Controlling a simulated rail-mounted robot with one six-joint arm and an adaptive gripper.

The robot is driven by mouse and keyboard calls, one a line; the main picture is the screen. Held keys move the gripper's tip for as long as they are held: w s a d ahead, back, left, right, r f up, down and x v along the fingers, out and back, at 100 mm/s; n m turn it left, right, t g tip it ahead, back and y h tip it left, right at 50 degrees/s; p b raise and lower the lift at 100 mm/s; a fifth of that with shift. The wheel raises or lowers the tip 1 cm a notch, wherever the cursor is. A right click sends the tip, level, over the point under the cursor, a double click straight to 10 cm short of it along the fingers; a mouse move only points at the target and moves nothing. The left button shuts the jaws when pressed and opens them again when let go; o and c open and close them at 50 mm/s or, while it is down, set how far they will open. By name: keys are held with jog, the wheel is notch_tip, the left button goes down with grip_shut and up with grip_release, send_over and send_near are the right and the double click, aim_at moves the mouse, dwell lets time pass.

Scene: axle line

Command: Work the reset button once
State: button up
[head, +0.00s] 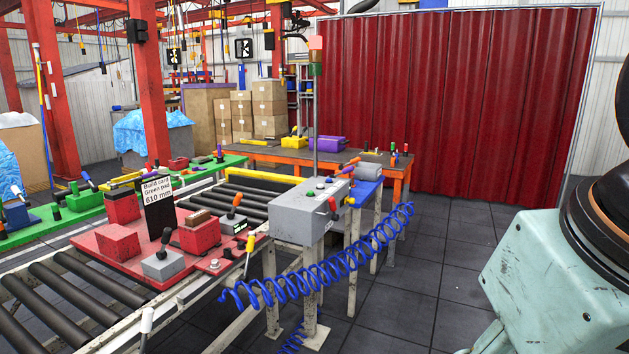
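A grey control box (311,212) stands on a pale post beside the roller conveyor, near the middle of the head view. Small round buttons (309,192), at least one of them green, sit on its top face. They are too small to read, so I cannot tell which one is the reset button. A red-handled lever (332,206) is on the box's front right side. My gripper is outside the view; only a pale green link of my arm shows at the right edge, well apart from the box.
A coiled blue hose (330,270) hangs in front of the box. A signal-light pole (315,120) rises behind it. A red fixture plate (150,250) with a build card (158,205) sits on the conveyor. The floor (440,275) right of the box is clear.

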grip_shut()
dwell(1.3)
